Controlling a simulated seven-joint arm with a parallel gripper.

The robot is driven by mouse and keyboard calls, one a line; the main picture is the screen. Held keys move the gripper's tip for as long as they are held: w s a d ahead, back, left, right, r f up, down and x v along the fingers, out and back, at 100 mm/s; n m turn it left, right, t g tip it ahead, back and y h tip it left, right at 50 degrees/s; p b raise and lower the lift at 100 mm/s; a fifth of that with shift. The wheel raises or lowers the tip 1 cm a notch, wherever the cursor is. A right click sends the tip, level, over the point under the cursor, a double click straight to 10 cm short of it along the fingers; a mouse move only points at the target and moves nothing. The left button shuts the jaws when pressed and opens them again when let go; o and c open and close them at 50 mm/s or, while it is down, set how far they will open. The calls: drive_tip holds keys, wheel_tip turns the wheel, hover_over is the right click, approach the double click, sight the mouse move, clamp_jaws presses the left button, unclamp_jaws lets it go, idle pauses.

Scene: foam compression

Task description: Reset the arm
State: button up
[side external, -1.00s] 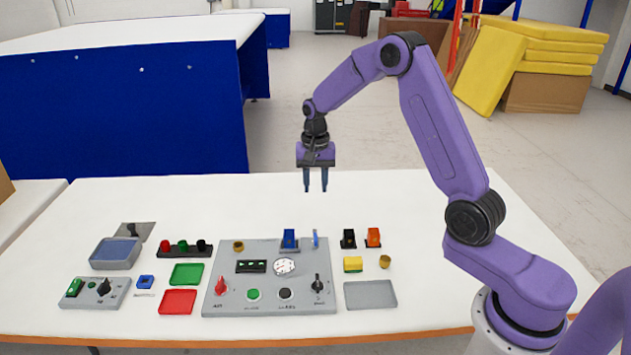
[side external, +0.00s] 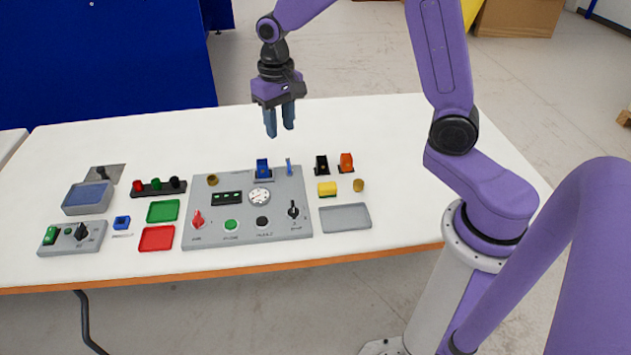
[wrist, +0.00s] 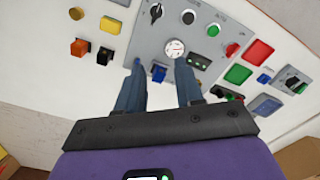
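My gripper (side external: 280,120) hangs above the back part of the table, behind the grey control panel (side external: 225,239). It points down, and its two blue-grey fingers are apart with nothing between them. In the wrist view my gripper (wrist: 160,72) also shows a clear gap between the fingers, with the panel beyond. The panel carries a red knob (side external: 198,220), a green button (side external: 231,226), a black button (side external: 262,222), a black knob (side external: 293,210), a round white gauge (side external: 260,197) and a blue part (side external: 262,169) at its back edge.
Right of the panel are a grey tray (side external: 345,217), a yellow block (side external: 327,189), and black (side external: 321,165) and orange (side external: 346,162) parts. Left are green (side external: 163,211) and red (side external: 156,238) trays and a small switch box (side external: 72,239). The table behind the panel is mostly clear.

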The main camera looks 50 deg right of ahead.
drive_tip(key=s+a+r+n, duration=0.1)
drive_tip(key=s+n, duration=0.6)
drive_tip(key=s, duration=0.7)
drive_tip(key=s+r+n, duration=0.1)
drive_tip(key=s+n, duration=0.6)
drive_tip(key=s, duration=0.7)
drive_tip(key=shift+s+a+r+n, duration=0.35)
drive_tip(key=shift+n, duration=0.05)
